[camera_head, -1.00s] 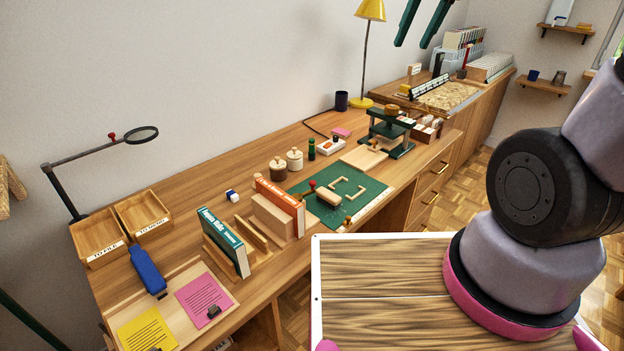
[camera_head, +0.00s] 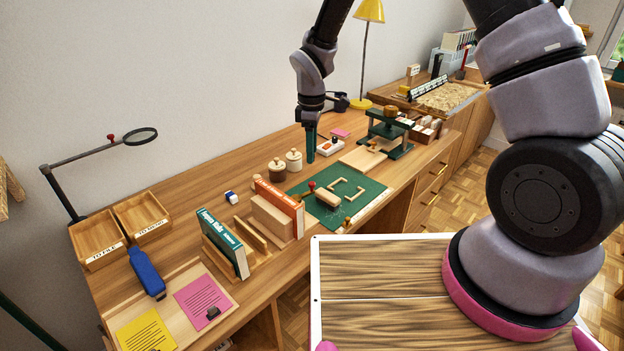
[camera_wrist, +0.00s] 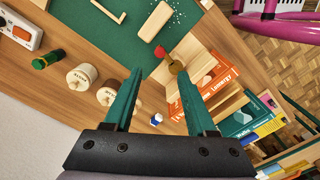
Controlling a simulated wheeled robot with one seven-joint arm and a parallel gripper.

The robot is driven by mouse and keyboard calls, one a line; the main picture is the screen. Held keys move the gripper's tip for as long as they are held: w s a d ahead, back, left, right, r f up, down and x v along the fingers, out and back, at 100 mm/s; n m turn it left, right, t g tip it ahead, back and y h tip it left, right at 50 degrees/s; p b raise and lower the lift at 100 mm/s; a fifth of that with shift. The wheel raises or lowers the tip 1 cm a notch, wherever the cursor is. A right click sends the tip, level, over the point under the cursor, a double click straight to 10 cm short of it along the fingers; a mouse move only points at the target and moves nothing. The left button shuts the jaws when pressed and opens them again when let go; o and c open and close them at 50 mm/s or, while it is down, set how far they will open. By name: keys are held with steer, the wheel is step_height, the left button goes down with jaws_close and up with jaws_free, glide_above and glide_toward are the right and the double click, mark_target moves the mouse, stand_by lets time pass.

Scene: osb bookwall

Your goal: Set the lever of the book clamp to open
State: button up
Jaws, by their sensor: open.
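The book clamp appears to be the wooden holder (camera_head: 268,222) with the orange book (camera_head: 282,205) on the desk. A red knob (camera_head: 311,186) shows beside it at the green mat's near-left edge; I cannot tell whether it is the clamp's lever. In the wrist view the red knob (camera_wrist: 160,52) lies just beyond my fingertips, next to a round brownish knob (camera_wrist: 176,67). The orange book (camera_wrist: 210,75) is right of the fingers there. My gripper (camera_wrist: 159,78) is open and empty, pointing down above the desk; in the head view its dark green fingers (camera_head: 310,145) show.
The green mat (camera_head: 365,190) holds a wooden block. Two lidded jars (camera_head: 293,160) stand behind it. A teal book (camera_head: 223,240) stands in a wooden holder to the left. A green press (camera_head: 388,130) stands to the right. Open desk lies left of the jars.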

mark_target(312, 183)
step_height(312, 183, down, 10)
steer(key=shift+f, duration=0.2)
stand_by(0.3)
jaws_close()
